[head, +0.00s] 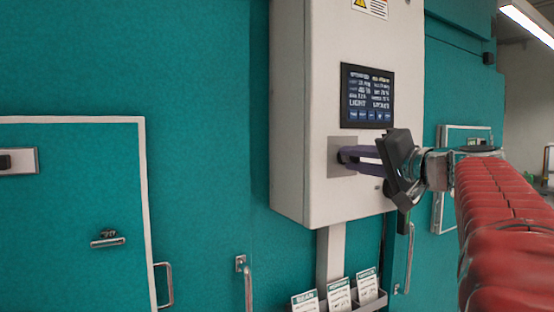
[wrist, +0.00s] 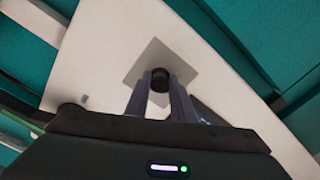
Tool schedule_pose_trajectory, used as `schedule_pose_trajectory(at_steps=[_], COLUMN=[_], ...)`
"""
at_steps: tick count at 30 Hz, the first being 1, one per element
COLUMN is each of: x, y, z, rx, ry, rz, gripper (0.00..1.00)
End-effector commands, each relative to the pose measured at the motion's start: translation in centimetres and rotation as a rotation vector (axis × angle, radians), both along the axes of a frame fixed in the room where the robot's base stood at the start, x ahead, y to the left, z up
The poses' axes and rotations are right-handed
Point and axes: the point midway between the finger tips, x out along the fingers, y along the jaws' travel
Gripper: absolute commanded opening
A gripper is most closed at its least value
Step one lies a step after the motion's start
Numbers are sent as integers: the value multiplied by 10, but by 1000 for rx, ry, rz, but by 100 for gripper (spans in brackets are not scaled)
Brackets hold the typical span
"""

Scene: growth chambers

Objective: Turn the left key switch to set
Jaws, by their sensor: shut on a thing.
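A black round key switch knob (wrist: 160,80) sits on a square grey plate (head: 342,158) on the front of a white control box (head: 308,115). The plate also shows in the wrist view (wrist: 150,54), turned at a slant to my gripper. My gripper (head: 346,155) reaches the plate from the right, and its two purple-grey fingers are shut on the knob, one on each side. In the wrist view my gripper (wrist: 160,85) has the knob between its fingertips. The fingers hide the knob in the head view. Its pointer and any set marking cannot be made out.
A dark display (head: 367,96) with white text is just above the plate. Card holders (head: 338,297) stand below the box. Teal chamber walls have a door (head: 70,200) at left and bar handles (head: 247,285) near the box.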

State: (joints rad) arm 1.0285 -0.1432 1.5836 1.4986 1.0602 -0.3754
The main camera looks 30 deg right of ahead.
Motion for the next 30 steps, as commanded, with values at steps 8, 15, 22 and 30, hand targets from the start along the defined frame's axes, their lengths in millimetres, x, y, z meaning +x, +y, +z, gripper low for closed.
schedule_pose_trajectory(at_steps=[8,15,22,30], x=[0,0,0,0], y=[-1,-1,-1,-1], z=[-2,-2,-2,-3], rx=[2,21,104,296], ry=[2,4,7,13], rz=[0,-1,-1,-1], gripper=[0,0,0,0])
